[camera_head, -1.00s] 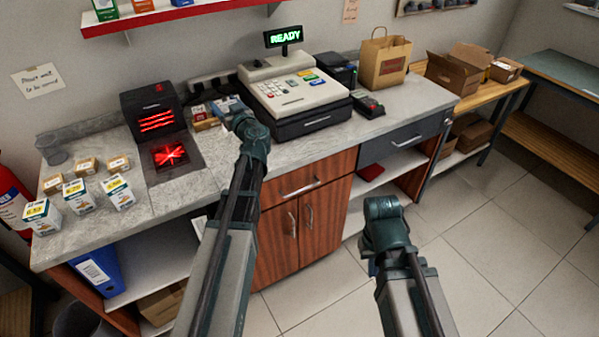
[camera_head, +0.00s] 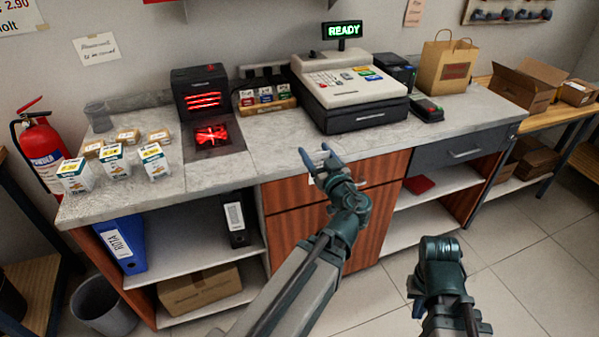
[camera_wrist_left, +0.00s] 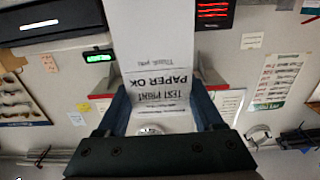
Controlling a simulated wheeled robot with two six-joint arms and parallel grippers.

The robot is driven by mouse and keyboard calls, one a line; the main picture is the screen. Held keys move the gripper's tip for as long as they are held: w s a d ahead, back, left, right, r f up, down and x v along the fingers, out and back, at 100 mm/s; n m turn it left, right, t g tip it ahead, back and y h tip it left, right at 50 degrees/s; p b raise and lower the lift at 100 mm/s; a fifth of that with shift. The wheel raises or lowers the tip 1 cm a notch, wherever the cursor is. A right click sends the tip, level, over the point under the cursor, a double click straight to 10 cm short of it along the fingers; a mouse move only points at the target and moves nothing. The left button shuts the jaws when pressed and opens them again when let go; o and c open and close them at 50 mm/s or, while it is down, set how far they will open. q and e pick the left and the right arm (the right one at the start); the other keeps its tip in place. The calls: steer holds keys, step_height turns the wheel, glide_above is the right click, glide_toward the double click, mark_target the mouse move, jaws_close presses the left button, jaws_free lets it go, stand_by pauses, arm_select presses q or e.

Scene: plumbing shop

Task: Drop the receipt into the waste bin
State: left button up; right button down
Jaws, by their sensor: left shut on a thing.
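The receipt (camera_wrist_left: 160,50) is a white paper strip printed "TEST PRINT PAPER OK". In the left wrist view it lies between the two fingers of my left gripper (camera_wrist_left: 162,105), which is shut on it. In the head view my left gripper (camera_head: 318,157) is at the counter's front edge, before the cash register; the receipt is hard to make out there. The waste bin (camera_head: 103,306) is a grey round bin on the floor at the lower left, well left of and below the gripper. My right gripper (camera_head: 440,250) is low at the right, its fingers not clear.
The counter (camera_head: 215,175) carries small boxes (camera_head: 112,160) at its left end and a cash register (camera_head: 350,90). Open shelves below hold a blue binder (camera_head: 122,243) and a cardboard box (camera_head: 200,288). A fire extinguisher (camera_head: 42,150) stands at the left.

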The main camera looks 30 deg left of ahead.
arm_select(q)
steer(key=f+b+x, duration=0.1)
steer(key=x, duration=1.5)
steer(key=shift+f, duration=0.25)
steer(key=shift+f+b, duration=0.1)
steer(key=shift+b, duration=0.2)
step_height(320, 180, down, 3)
steer(key=b, duration=0.3)
steer(key=shift+f, duration=0.15)
steer(key=shift+d, duration=0.1)
steer(key=shift+f+b, duration=0.2)
steer(key=shift+b, duration=0.15)
steer(key=o, duration=1.3)
steer(key=shift+r, duration=0.15)
